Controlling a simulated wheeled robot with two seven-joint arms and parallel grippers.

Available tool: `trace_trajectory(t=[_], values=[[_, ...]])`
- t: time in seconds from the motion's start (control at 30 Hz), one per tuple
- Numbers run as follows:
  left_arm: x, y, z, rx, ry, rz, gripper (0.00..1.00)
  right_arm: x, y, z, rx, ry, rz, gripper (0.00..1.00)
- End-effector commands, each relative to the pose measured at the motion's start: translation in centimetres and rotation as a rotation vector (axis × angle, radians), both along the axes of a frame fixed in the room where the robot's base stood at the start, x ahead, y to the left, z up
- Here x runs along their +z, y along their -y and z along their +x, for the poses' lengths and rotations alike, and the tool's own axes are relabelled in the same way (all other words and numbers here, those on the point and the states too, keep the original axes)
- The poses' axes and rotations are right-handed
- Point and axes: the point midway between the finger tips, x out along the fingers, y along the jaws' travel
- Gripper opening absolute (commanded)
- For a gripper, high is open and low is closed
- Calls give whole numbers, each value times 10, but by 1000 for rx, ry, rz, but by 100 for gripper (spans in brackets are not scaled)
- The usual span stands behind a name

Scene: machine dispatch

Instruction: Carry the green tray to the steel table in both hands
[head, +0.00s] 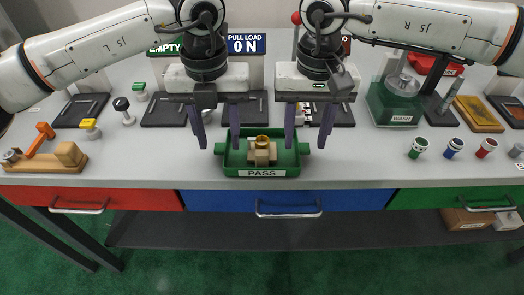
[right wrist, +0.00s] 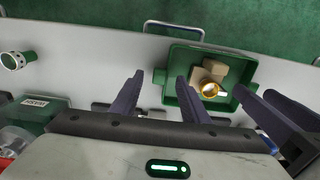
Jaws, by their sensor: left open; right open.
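The green tray (head: 262,170), labelled PASS, sits on the workbench near its front edge. It has a handle at its left and right ends and holds a tan block-like part with a gold ring (head: 262,141). My left gripper (head: 215,140) is open and empty above the tray's left handle. My right gripper (head: 307,141) is open and empty above the right handle. In the right wrist view the tray (right wrist: 180,62) lies beyond the open right fingers (right wrist: 158,92), and the left gripper's fingers show at the right. Neither gripper visibly holds a handle. I cannot identify the steel table here.
The grey workbench (head: 150,165) has red, blue and green drawers. An orange clamp on a wooden block (head: 70,155) stands left. A green WASH container (head: 395,105) stands right, with several capped bottles (head: 418,147) before it. Bench is clear beside the tray.

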Motion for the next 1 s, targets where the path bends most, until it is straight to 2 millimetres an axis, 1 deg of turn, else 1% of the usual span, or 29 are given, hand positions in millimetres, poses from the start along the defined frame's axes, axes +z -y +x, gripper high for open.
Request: trace_trajectory(t=[0.03, 0.1, 0.2, 0.47, 0.5, 0.57, 0.7, 0.73, 1.0], values=[[-5, 0, 0, 0, -1, 0, 41, -6, 0, -1, 0, -2, 0, 41], [-11, 0, 0, 0, -2, 1, 41, -11, 0, -1, 0, -2, -1, 41], [-14, 0, 0, -1, -1, 0, 41, -14, 0, 0, 0, 0, 0, 41], [-15, 0, 0, -1, 0, 0, 41, -15, 0, 0, 1, 1, 0, 41], [-15, 0, 0, -1, 0, 0, 38, -15, 0, 0, 1, 0, 0, 38], [-15, 0, 0, -1, 0, 0, 28, -15, 0, 0, 1, 0, 0, 28], [-15, 0, 0, 0, 0, 0, 4, -15, 0, 0, 1, 0, 0, 4], [-15, 0, 0, 0, 0, 0, 0, -15, 0, 0, 1, 0, 0, 0], [-14, 0, 0, 0, 1, -1, 0, -14, 0, 0, 0, 1, 0, 0]])
